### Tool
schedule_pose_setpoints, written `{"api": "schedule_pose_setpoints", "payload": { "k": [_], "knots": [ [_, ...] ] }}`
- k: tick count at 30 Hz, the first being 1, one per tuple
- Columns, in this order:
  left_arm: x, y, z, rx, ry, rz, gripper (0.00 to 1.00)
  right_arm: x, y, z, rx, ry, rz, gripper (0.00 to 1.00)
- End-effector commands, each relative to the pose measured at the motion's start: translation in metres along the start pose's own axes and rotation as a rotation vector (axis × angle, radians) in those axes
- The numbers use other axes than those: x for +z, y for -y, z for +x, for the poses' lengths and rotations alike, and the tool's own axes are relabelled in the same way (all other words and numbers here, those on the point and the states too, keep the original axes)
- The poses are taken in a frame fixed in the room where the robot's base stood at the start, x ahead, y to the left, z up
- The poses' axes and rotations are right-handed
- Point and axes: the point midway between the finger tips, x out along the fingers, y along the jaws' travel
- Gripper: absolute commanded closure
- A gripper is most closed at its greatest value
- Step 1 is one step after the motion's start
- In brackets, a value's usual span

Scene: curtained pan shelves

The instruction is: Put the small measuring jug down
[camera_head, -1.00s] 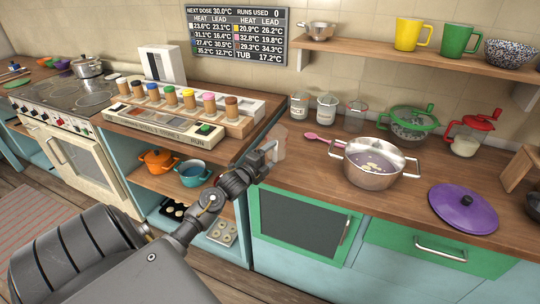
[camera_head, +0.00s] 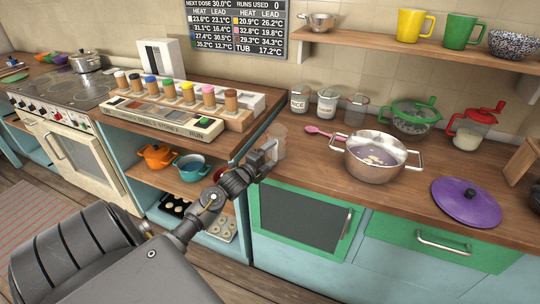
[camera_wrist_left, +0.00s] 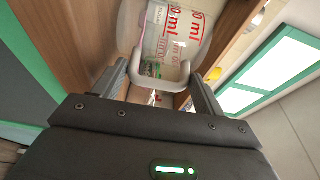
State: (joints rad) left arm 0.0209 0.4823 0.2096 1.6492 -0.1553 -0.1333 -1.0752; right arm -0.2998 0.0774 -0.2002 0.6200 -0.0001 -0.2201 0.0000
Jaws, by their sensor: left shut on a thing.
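The small measuring jug (camera_head: 279,141) is clear, with red markings that show in the left wrist view (camera_wrist_left: 178,28). My left gripper (camera_head: 267,152) is shut on the jug's pale handle, which sits between the two fingers in the left wrist view (camera_wrist_left: 160,82). The jug is by the left end of the right-hand wooden counter (camera_head: 318,170), close to its front edge. It looks about upright. I cannot tell whether its base touches the wood. My right gripper is not in view.
A steel pot (camera_head: 374,160) with pale pieces in liquid stands to the right, with a pink spoon (camera_head: 322,131) beside it. Clear jars (camera_head: 327,101) stand behind. A purple lid (camera_head: 466,201) lies far right. A rack of coloured-capped jars (camera_head: 205,97) is left.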

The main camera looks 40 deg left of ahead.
Motion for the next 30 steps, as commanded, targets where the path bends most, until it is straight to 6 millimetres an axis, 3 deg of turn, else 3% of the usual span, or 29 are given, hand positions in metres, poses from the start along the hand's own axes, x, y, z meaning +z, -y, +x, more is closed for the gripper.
{"api": "schedule_pose_setpoints", "payload": {
  "k": [25,26,30],
  "knots": [
    [0.0004,-0.0063,0.0002,-0.003,0.001,0.001,0.71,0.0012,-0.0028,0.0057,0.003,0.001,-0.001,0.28],
    [0.0005,-0.0057,0.0002,-0.004,0.001,0.001,0.26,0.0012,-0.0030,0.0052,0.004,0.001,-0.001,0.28],
    [0.0004,-0.0057,0.0001,-0.003,0.001,0.000,0.08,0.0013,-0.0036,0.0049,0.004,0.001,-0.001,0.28]
  ]
}}
